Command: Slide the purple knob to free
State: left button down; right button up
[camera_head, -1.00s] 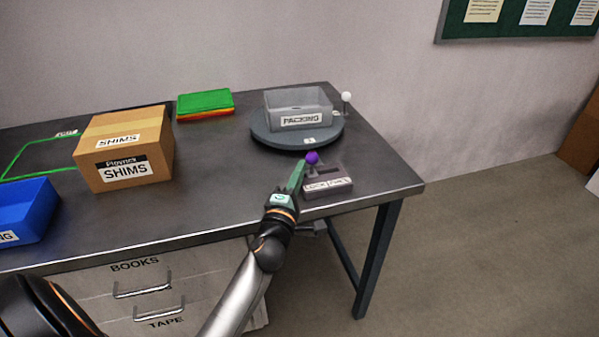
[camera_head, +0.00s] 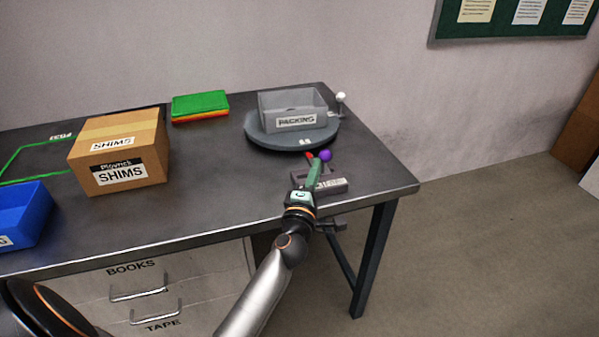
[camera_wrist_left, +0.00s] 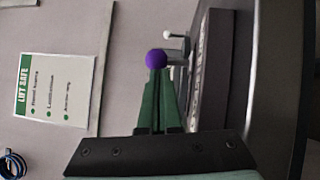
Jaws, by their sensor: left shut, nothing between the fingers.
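The purple knob (camera_head: 326,155) stands above a small grey block (camera_head: 334,186) with a white label near the table's right front edge. The label's words are partly hidden by my arm. My left gripper (camera_head: 317,164) is shut and empty, with its green fingers just left of the knob. In the left wrist view the knob (camera_wrist_left: 156,59) shows right at the fingertips (camera_wrist_left: 156,73); contact looks likely but I cannot tell for certain. My right gripper is out of view.
A grey PACKING bin (camera_head: 293,108) sits on a round turntable (camera_head: 262,139) behind the block, with a white ball-topped lever (camera_head: 341,97) beside it. A SHIMS carton (camera_head: 118,150), a blue bin (camera_head: 40,218) and green and red folders (camera_head: 200,105) are further left.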

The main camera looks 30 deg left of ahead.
pick_arm(q)
jog(key=v, duration=0.7)
jog(key=shift+s, duration=0.2)
jog(key=s+d+f+m+g+h, duration=0.5)
jog(key=s+d+f+m+h, duration=0.85)
jog(key=m, duration=0.65)
jog(key=s+f+m+g+y, duration=0.45)
jog(key=s+f, duration=0.25)
jog(key=f, duration=0.2)
notch_tip(320, 180, up, 10)
jog(key=s+a+y+p, duration=0.1)
jog(key=s+a+p, duration=0.1)
jog(key=p, duration=1.2)
jog(key=shift+a+r+p, duration=0.2)
jog(key=shift+a+p, duration=0.1)
jog(key=shift+a, duration=0.1)
pick_arm(e)
jog(key=s+d+r+h, duration=0.1)
jog(key=d+r, duration=0.2)
jog(key=r, duration=0.7)
jog(key=shift+s+r+m, duration=0.35)
jog(key=shift+s+m, duration=0.05)
pick_arm(q)
jog(key=shift+s, duration=0.1)
pick_arm(e)
jog(key=shift+d, duration=0.1)
